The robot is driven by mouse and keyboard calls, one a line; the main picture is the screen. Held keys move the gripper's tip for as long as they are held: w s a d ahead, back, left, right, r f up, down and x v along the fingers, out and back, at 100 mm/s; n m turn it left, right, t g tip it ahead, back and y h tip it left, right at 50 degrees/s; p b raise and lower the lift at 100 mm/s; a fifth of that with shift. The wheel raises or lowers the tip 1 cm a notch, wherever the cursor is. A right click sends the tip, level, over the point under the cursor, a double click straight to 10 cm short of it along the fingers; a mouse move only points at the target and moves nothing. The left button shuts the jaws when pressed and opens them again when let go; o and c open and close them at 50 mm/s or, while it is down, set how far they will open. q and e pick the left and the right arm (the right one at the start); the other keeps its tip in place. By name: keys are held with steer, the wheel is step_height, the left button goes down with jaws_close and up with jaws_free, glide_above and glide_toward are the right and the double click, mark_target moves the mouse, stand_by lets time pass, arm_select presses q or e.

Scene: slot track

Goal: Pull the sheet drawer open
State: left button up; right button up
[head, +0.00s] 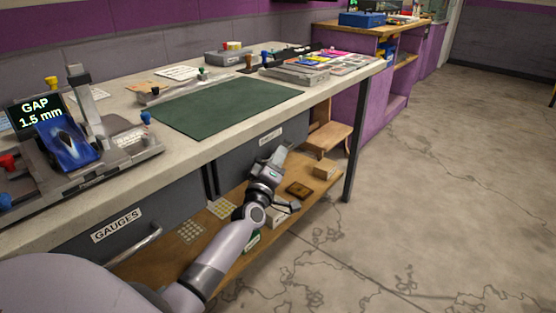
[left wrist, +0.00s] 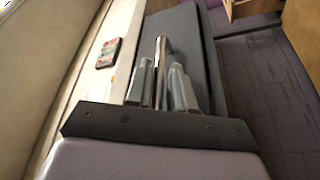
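The sheet drawer (head: 292,132) is the grey front under the bench's right part. Its white label shows partly above my gripper and is too small to read. The front looks flush with the bench. My left gripper (head: 279,152) is at this front and hides its handle in the head view. In the left wrist view, the metal bar handle (left wrist: 160,72) runs between the two fingers of my left gripper (left wrist: 161,85), one on each side. The fingers are close together and look shut on the bar. My right gripper is not in view.
The GAUGES drawer (head: 120,225) with its own handle is to the left. A wooden lower shelf (head: 255,205) with small items lies below. On the bench are a green mat (head: 228,106) and a blue car (head: 66,143) on a gauge stand. The floor (head: 430,190) at right is clear.

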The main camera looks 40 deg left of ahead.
arm_select(q)
steer(key=shift+w, duration=0.25)
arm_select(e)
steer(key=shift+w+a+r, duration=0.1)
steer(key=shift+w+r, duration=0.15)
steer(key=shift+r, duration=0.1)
arm_select(q)
jaws_close()
steer(key=shift+d, duration=0.1)
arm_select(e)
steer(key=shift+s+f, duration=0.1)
